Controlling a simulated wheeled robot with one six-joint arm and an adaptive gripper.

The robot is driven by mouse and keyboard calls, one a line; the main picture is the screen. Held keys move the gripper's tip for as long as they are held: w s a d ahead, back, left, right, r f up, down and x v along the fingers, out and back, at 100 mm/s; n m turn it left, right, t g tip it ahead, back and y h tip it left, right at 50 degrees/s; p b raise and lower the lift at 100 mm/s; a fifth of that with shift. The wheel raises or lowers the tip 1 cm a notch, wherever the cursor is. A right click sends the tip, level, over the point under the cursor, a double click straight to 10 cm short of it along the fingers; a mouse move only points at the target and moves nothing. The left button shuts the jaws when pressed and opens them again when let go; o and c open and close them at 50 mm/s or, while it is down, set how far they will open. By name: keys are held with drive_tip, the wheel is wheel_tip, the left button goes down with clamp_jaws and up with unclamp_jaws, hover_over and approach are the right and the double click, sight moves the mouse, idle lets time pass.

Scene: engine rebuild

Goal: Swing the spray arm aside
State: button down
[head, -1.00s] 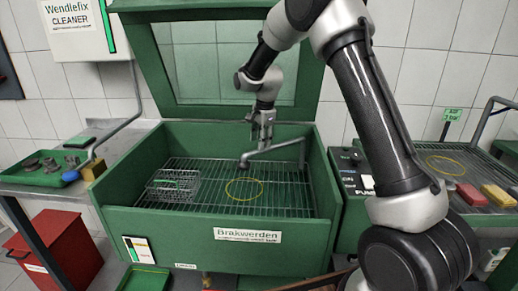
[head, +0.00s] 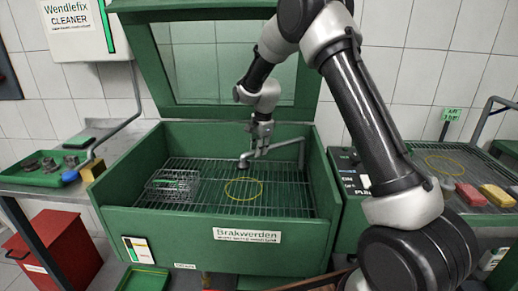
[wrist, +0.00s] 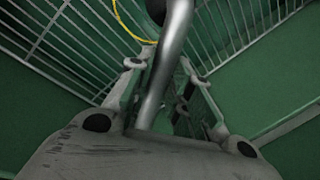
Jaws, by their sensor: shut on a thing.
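The spray arm (head: 285,146) is a grey metal tube inside the green wash cabinet (head: 120,224). It runs from the right side of the basin toward the middle, with its nozzle end (head: 244,163) bent down above the rack. My gripper (head: 260,147) is at the tube near its nozzle end. In the wrist view the tube (wrist: 172,60) passes between the two fingers of my gripper (wrist: 165,85), which are shut on it. The exact finger contact is partly hidden by the tube.
A wire basket (head: 173,186) stands on the rack at left. A yellow ring (head: 243,189) lies on the rack in front of the nozzle. The cabinet lid (head: 220,65) is raised. A green tray (head: 45,168) with parts is on the left bench.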

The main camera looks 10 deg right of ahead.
drive_tip(key=shift+s, duration=0.15)
drive_tip(key=s+d+n+g+y, duration=0.1)
drive_tip(key=s+d+n, duration=0.8)
drive_tip(key=s+d, duration=0.3)
drive_tip(key=shift+s+d+n, duration=0.25)
drive_tip(key=shift+s+n, duration=0.05)
drive_tip(key=shift+s, duration=0.5)
